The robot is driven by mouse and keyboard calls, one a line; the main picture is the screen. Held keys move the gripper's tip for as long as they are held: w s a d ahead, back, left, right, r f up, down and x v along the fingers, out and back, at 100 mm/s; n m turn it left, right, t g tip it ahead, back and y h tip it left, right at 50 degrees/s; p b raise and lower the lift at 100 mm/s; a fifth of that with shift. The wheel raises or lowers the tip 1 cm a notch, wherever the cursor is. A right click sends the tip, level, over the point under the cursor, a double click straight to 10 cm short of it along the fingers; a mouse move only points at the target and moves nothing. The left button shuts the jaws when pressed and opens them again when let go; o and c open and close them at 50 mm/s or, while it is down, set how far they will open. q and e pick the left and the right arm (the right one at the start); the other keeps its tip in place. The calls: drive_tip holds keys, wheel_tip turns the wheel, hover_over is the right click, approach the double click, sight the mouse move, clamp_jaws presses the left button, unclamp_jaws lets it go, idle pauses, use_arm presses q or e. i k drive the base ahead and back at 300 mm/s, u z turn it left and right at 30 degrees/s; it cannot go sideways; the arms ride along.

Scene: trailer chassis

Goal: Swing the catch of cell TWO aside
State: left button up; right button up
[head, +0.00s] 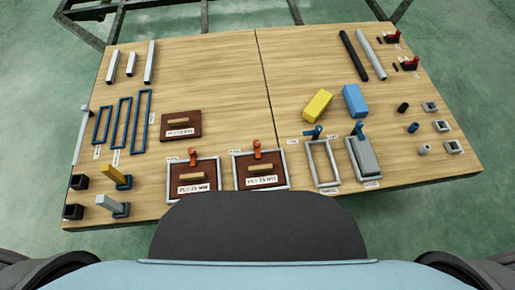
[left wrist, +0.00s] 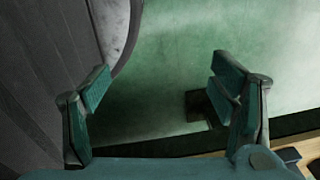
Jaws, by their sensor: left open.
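Near the front edge of the table, two grey frames hold brown boards, a left frame (head: 218,171) and a right frame (head: 289,184). Each has an orange catch at its back edge, a left catch (head: 193,157) and a right catch (head: 257,149). Further right, an empty grey frame (head: 334,164) and a frame with a grey block (head: 366,156) have blue catches (head: 314,132) (head: 358,129). The small labels are too blurred to tell which cell is TWO. In the left wrist view my left gripper (left wrist: 160,95) is open and empty, away from the catches. My right gripper is not shown.
The wooden table (head: 215,75) is clear in its back middle. A loose brown board (head: 181,132), blue frames (head: 122,122) and upright posts stand left. A yellow block (head: 317,105) and blue block (head: 355,100) lie behind the blue catches. Rods and small fittings are at right.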

sight(256, 143)
drive_tip(key=k, duration=0.5)
drive_tip(key=z, duration=0.55)
drive_tip(key=i, duration=0.8)
drive_tip(key=u, duration=2.05)
